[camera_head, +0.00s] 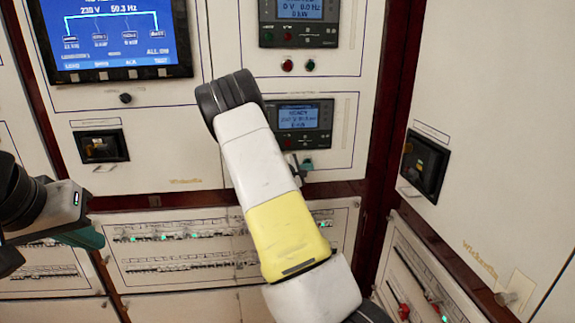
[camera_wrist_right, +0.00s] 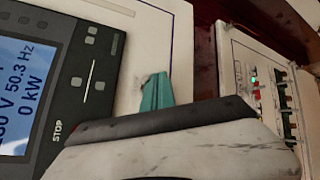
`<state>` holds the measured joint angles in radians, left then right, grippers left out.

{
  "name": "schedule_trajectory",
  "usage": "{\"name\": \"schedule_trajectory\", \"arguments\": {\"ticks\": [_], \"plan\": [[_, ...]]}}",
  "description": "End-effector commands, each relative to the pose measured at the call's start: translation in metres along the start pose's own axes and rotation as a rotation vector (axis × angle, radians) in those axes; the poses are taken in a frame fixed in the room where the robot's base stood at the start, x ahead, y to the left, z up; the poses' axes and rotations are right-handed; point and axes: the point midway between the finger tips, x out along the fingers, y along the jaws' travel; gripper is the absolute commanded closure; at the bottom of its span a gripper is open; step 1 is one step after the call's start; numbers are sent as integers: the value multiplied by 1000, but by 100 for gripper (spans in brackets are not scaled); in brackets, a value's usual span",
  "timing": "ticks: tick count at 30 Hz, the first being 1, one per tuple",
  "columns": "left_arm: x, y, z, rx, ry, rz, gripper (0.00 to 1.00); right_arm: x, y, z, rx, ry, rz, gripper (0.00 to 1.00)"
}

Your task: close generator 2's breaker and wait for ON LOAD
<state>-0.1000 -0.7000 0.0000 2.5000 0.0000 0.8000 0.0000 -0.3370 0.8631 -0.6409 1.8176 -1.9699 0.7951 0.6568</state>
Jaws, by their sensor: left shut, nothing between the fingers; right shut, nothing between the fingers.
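A controller with a lit screen (camera_head: 303,118) sits in the middle panel, just above my right gripper (camera_head: 303,166). That gripper's teal fingertips are shut and empty, partly hidden behind my white and yellow forearm. The right wrist view shows a controller screen (camera_wrist_right: 22,95) reading about 50.3 Hz and 0 kW, a STOP label, and the teal fingertips (camera_wrist_right: 156,93) close to the white panel. Whether they touch it I cannot tell. My left gripper (camera_head: 88,238) is shut and empty at the left. Which breaker belongs to generator 2 is not readable here.
A large blue screen (camera_head: 115,32) shows a generator diagram. Another controller (camera_head: 300,22) is above, with red (camera_head: 287,65) and green (camera_head: 310,65) buttons below it. Breaker rows (camera_head: 180,250) with green lamps run along the lower panel. A side panel (camera_head: 490,180) angles in at the right.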

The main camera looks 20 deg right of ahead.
Motion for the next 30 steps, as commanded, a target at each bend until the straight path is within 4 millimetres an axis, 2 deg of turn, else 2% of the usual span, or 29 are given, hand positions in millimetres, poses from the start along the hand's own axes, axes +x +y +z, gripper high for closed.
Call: {"name": "schedule_trajectory", "arguments": {"ticks": [30], "plan": [[0,0,0,0,0,0,100,7,5,-5,-1,0,0,100]]}}
